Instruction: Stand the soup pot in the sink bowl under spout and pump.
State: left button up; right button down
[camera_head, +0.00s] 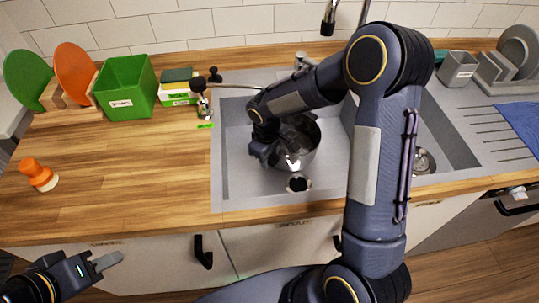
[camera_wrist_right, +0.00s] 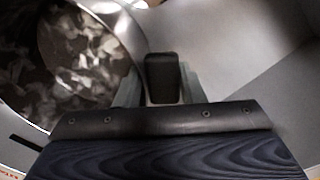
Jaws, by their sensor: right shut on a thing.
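The soup pot (camera_head: 298,158) is a shiny steel pot inside the left sink bowl (camera_head: 238,165). Whether its base touches the bowl floor is hard to tell. My right gripper (camera_head: 266,150) is at the pot's left side, shut on its dark handle. The wrist view shows the black handle (camera_wrist_right: 162,78) between the fingers, with the pot (camera_wrist_right: 125,28) to the left. A thin spout (camera_head: 235,86) reaches over the bowl's back left from a metal fitting (camera_head: 203,100). A dark tap (camera_head: 329,18) hangs behind. My left gripper (camera_head: 104,262) is away from the sink; its jaw gap is unclear.
On the wooden counter (camera_head: 130,170) stand a green bin (camera_head: 126,88), plates in a rack (camera_head: 75,75), sponges (camera_head: 178,86) and an orange shaker (camera_head: 38,174). The right bowl (camera_head: 440,125) is beside my right arm. A dish rack (camera_head: 510,65) stands far right. The counter's middle is clear.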

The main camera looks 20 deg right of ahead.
jog(key=c, duration=1.4)
grip_release()
jog(key=shift+f, duration=0.1)
jog(key=o, duration=0.5)
jog(key=shift+c, duration=0.2)
notch_tip(320, 180, up, 12)
jog(key=s+d+r+m+t+y, duration=0.25)
jog(key=s+r, duration=0.35)
jog(key=s, duration=0.5)
jog(key=s+a+m+t+y, duration=0.1)
jog(key=s+m, duration=0.4)
jog(key=s, duration=0.7)
jog(key=shift+s+f+m+t+y, duration=0.25)
jog(key=shift+m+t+y, duration=0.15)
jog(key=shift+t, duration=0.45)
